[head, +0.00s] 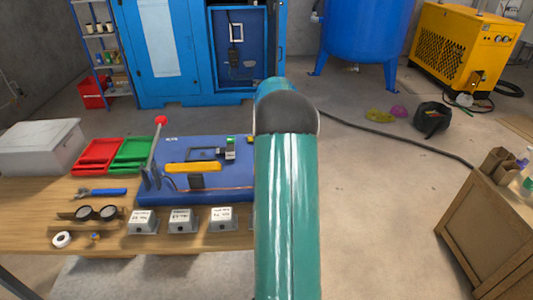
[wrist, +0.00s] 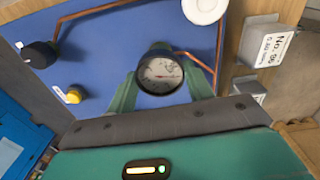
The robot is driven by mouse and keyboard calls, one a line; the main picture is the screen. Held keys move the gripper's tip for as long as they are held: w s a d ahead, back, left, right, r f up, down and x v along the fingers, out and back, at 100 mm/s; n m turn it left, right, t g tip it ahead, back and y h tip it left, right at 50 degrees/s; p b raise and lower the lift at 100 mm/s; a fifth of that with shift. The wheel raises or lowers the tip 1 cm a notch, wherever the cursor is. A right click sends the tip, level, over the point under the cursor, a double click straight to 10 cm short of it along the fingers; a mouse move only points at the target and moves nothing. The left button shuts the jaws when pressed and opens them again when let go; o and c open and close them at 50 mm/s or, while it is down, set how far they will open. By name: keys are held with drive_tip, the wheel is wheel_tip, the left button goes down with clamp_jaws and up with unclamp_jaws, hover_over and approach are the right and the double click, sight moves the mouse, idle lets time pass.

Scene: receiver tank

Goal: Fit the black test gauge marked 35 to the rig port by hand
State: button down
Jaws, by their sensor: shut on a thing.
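In the wrist view my gripper (wrist: 161,88) has its two teal fingers on either side of a round gauge (wrist: 160,74) with a black rim and a pale dial, and is shut on it. The dial faces the camera; its marking is too small to read. The gauge is over the blue rig panel (wrist: 120,50), between copper pipes; whether it touches a port behind it cannot be told. In the head view the blue rig (head: 215,148) stands on the wooden bench, its right end and my gripper hidden by my arm. Two dark-rimmed gauges (head: 96,213) lie in a wooden holder.
Several grey labelled blocks (head: 181,221) line the bench front. A red-knobbed lever (head: 158,140) stands up at the rig's left. The wrist view shows a black knob (wrist: 40,54), a yellow knob (wrist: 73,96) and a white disc (wrist: 203,8) around the gauge.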

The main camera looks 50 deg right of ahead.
drive_tip(key=m, duration=0.8)
drive_tip(key=shift+a, duration=0.1)
drive_tip(key=m, duration=0.4)
drive_tip(key=shift+m, duration=0.3)
drive_tip(key=c, duration=0.5)
unclamp_jaws()
drive_tip(key=shift+m, duration=0.3)
wheel_tip(320, 180, up, 7)
drive_tip(key=shift+f, duration=0.1)
